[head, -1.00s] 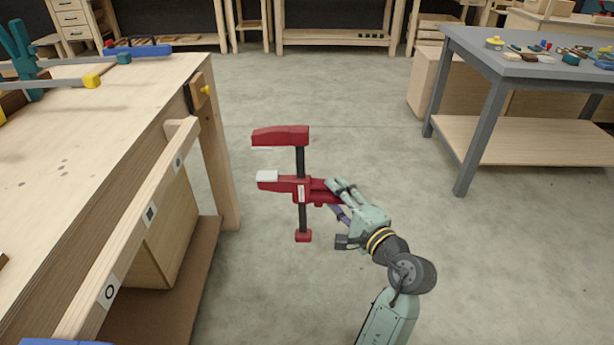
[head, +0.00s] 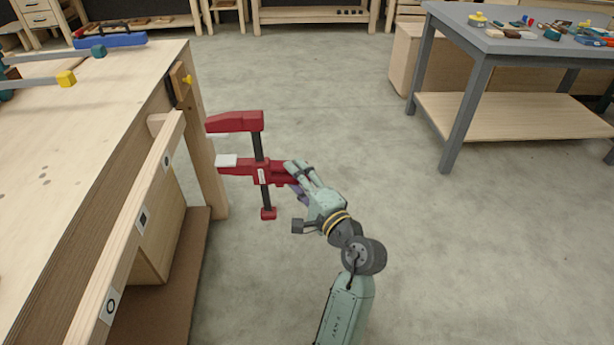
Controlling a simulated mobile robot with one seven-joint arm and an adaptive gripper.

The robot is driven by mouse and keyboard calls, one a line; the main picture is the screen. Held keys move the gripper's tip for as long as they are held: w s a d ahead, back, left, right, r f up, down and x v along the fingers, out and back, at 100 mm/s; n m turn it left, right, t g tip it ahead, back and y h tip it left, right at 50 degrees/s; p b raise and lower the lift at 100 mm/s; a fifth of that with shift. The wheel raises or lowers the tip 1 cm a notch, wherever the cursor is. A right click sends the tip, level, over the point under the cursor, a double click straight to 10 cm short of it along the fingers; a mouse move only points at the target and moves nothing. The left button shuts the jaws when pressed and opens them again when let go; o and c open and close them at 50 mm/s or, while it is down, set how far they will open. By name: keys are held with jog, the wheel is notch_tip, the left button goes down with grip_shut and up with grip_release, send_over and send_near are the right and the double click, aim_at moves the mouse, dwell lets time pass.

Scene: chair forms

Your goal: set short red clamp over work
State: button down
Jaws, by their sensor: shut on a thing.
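A short red clamp (head: 258,172) is held upright in the head view, with its dark bar vertical and its red jaws pointing left. The upper jaw is red, and the lower jaw carries a pale pad. The jaws stand apart with an empty gap between them. My gripper (head: 295,176) is shut on the right end of the clamp's lower red part. The clamp is in the air to the right of the wooden workbench (head: 90,120). Its jaw tips appear close to the bench's right leg in the picture; the true distance is hard to judge.
Long clamps with yellow and teal ends (head: 66,79) lie on the bench top. A blue thing (head: 110,41) is at its back. A wooden rail (head: 135,215) with marked squares runs along the bench's right side. A grey table (head: 500,42) stands at right. Open floor lies between.

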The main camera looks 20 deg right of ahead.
aim_at(230, 165)
jog(key=shift+w+a+r, duration=0.1)
jog(key=shift+a, duration=0.25)
jog(key=shift+f+b, duration=0.25)
jog(key=shift+b, duration=0.45)
jog(key=shift+a+r, duration=0.1)
jog(key=shift+r, duration=0.05)
jog(key=shift+w+a+r+y+p, duration=0.1)
jog(key=shift+a+r+y+p, duration=0.25)
jog(key=shift+p, duration=0.7)
jog(key=w+a+p, duration=0.3)
jog(key=a, duration=0.7)
jog(key=shift+a+f, duration=0.2)
